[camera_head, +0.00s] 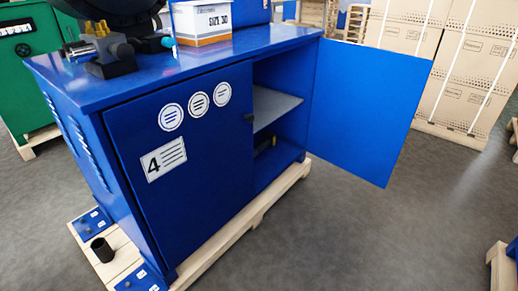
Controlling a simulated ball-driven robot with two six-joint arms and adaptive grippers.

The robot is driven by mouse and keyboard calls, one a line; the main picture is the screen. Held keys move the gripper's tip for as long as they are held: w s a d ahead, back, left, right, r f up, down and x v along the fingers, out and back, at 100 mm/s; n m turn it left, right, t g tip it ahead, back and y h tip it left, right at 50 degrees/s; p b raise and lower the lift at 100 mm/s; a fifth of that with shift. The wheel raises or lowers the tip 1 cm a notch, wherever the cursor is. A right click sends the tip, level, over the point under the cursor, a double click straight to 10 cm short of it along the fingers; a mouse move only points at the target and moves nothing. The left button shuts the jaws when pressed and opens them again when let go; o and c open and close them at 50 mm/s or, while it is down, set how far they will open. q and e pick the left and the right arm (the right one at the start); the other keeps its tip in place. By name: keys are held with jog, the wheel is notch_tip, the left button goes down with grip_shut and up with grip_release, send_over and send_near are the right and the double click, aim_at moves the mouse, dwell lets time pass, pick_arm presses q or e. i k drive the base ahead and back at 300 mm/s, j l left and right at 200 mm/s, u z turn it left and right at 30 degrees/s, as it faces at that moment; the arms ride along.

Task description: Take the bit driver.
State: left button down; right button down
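No bit driver can be made out for certain. A small dark object with a yellow part (271,142) lies low inside the open right half of the blue cabinet (190,150). It is partly hidden by the cabinet's shut left door, and I cannot tell whether it is the bit driver. Neither of my grippers is in view.
The cabinet's right door (365,110) stands wide open. A grey shelf (277,104) divides the inside. Stacked cartons (465,70) stand at the right. The grey floor (350,235) in front is clear.

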aim_at(270, 138)
jog(key=l+u, duration=0.2)
jog(key=l, duration=0.2)
jog(key=i+l+u, duration=0.2)
jog(key=l, duration=0.25)
jog(key=i+l+u, duration=0.1)
jog(key=u, duration=0.35)
jog(key=i+l+u, duration=0.15)
jog(key=u, duration=0.3)
jog(key=i+l, duration=0.05)
jog(key=i, duration=0.05)
